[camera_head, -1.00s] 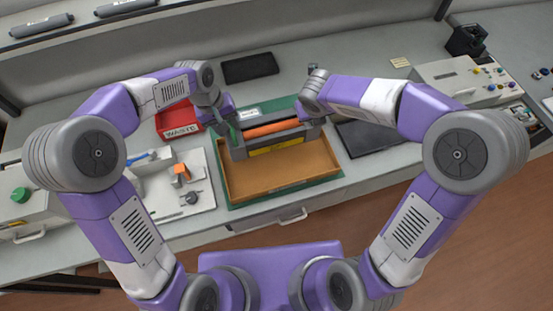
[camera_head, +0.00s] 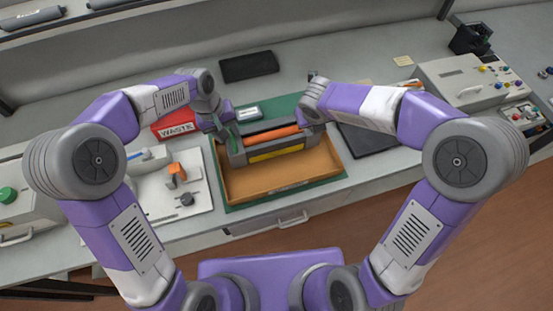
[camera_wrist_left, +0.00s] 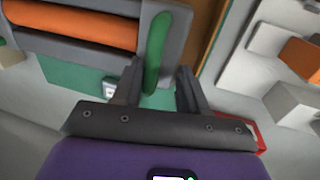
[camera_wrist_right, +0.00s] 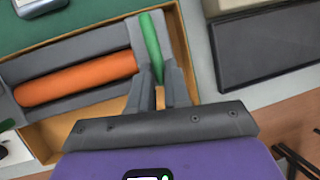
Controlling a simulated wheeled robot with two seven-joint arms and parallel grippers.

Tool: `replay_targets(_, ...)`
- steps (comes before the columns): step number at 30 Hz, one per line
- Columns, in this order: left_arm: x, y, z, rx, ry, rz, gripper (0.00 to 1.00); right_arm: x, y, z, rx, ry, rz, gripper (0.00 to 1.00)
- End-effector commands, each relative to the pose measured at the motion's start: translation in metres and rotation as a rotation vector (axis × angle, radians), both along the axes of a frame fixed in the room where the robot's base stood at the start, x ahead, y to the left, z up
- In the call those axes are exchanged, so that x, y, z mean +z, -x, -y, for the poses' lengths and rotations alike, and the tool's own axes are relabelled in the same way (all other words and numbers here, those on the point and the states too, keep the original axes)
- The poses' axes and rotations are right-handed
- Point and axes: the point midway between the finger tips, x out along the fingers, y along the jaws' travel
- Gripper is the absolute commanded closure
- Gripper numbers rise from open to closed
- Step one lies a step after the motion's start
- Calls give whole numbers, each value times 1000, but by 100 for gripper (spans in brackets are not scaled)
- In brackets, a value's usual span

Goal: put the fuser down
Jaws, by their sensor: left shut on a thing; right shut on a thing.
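The fuser (camera_head: 276,151) is a long grey unit with an orange roller, a yellow label and a green handle at each end. It is level over the back part of the wooden tray (camera_head: 282,190); I cannot tell whether it touches the tray floor. My left gripper (camera_head: 227,134) is shut on its left green handle, which shows between the fingers in the left wrist view (camera_wrist_left: 158,60). My right gripper (camera_head: 318,124) is at the right end, shut on the other green handle, seen in the right wrist view (camera_wrist_right: 151,50).
The tray lies on a green mat (camera_head: 284,104). A red WASTE bin (camera_head: 175,128) stands left, above a white board (camera_head: 190,207) with small parts. A dark flat pad (camera_head: 368,139) lies right of the tray. A black tablet (camera_head: 249,66) lies behind.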

Motion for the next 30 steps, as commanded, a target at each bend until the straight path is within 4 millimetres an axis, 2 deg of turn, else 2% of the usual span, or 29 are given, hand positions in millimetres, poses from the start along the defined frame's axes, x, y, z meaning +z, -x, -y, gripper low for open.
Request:
replay_targets(1,-1,-3,-3,9,0,11,100,-7,1,7,-9,12,-9,100)
replay_targets(4,-6,-3,-3,9,0,11,100,-11,1,6,-9,12,-9,100)
replay_targets(5,-5,-2,-4,9,-2,7,53,-10,2,7,-9,13,-13,79)
replay_targets(9,-4,-2,-3,6,-1,5,32,-8,1,5,-9,9,-10,58)
replay_targets(20,0,-1,-2,3,0,3,32,-7,1,2,-5,4,-4,58)
replay_targets(23,13,-1,-4,3,1,6,32,-6,1,2,-3,4,-3,58)
replay_targets(30,63,1,-14,4,1,9,32,-6,0,2,-3,3,-2,58)
